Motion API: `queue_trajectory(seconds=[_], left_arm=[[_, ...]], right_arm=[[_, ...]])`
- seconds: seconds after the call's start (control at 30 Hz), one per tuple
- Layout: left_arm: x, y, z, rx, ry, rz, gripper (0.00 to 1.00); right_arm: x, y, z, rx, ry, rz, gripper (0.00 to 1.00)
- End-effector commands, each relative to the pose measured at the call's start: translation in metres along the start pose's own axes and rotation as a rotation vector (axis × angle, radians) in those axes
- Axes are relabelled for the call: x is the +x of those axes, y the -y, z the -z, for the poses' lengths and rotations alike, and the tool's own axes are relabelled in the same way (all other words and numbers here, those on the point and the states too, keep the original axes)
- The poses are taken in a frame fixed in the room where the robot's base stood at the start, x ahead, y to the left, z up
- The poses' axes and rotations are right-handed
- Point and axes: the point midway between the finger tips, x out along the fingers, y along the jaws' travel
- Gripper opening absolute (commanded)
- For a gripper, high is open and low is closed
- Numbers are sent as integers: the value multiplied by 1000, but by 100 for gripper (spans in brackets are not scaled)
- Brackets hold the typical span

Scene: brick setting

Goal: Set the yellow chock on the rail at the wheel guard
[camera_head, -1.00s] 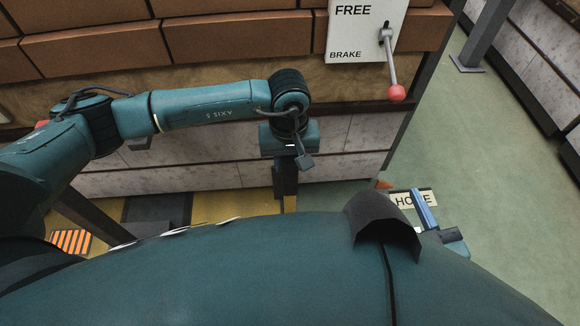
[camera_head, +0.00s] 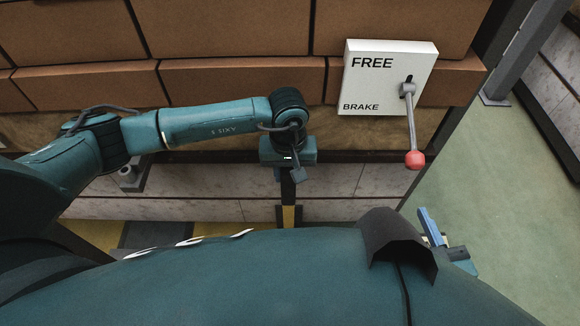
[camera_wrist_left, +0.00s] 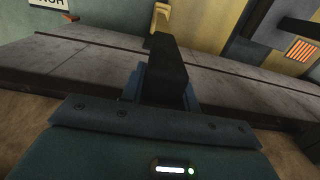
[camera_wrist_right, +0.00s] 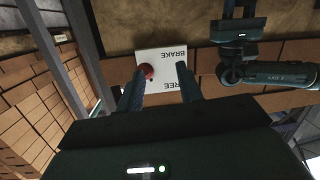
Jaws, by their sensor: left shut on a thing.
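My left gripper (camera_head: 288,205) points down in front of the pale panelled wall in the head view. A yellow piece, seemingly the yellow chock (camera_wrist_left: 161,17), shows at the end of its dark finger in the left wrist view, and the gripper is shut on it. A bit of yellow also shows below the fingers in the head view, but I cannot tell chock from floor paint there. My right gripper (camera_wrist_right: 160,70) is open and empty, its two fingers apart in the right wrist view. I cannot make out the rail or wheel guard for certain.
A white FREE/BRAKE board (camera_head: 375,80) with a lever and red knob (camera_head: 415,160) is on the brick stack (camera_head: 240,85). Green floor (camera_head: 475,220) is open at the right. An orange-striped patch (camera_wrist_left: 301,49) shows in the left wrist view.

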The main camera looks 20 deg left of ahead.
Motion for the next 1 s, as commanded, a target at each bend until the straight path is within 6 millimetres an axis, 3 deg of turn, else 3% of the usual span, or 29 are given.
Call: queue_trajectory(seconds=[0.13,0.7,0.73,1.0], left_arm=[[14,0,0,8,-5,-5,0],[21,0,0,11,-7,-7,0],[23,2,-2,10,-2,-1,33],[23,2,-2,10,-2,0,53]], right_arm=[[2,1,-1,-19,-48,0,36],[4,2,1,-37,-98,0,36],[3,2,2,-38,-101,1,36],[3,2,2,-38,-99,1,36]])
